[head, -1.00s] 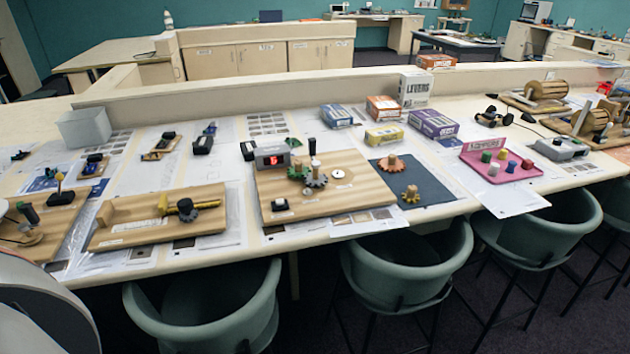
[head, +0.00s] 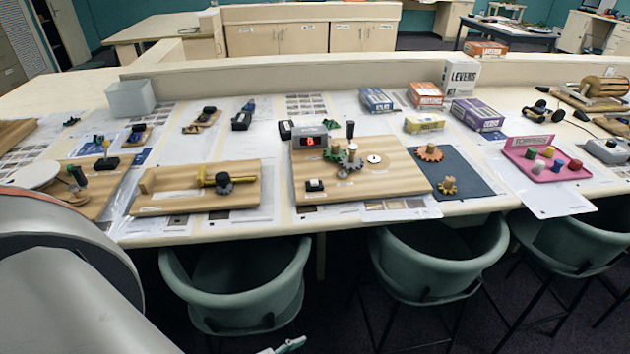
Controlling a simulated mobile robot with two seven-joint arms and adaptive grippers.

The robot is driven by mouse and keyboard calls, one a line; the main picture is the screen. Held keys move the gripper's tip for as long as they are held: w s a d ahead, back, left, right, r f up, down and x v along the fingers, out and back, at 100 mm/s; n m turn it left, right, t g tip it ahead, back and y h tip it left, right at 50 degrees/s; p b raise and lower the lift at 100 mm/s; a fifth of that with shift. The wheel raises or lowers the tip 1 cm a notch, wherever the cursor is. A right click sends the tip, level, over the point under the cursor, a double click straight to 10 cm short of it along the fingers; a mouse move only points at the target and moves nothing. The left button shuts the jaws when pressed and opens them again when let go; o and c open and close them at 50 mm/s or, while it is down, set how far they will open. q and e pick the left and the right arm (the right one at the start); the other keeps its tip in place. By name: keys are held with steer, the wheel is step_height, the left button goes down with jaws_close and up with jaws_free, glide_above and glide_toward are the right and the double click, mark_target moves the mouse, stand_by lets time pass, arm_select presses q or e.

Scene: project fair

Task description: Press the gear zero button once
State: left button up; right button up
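The gear board (head: 385,184) is a wooden board on the counter in the middle of the head view. A small black button on a white base (head: 315,185) sits at its front left; I take it for the gear zero button, though its label is too small to read. Behind it stands a grey box with a lit red display (head: 311,142). Green and grey gears (head: 347,161) and a black upright handle are to its right. My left arm's pale link fills the lower left. A small pale piece (head: 284,346) at the bottom edge may be part of my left gripper, far from the button. My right gripper is out of view.
A dark mat (head: 465,175) with orange and yellow gears lies right of the board. Another wooden board (head: 190,204) lies left. Green chairs (head: 235,308) (head: 440,270) stand along the counter's front edge. A pink tray (head: 546,172) and several boxes are farther right.

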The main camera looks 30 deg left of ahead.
arm_select(q)
jaws_close()
steer(key=shift+s+f, duration=0.1)
stand_by(1.0)
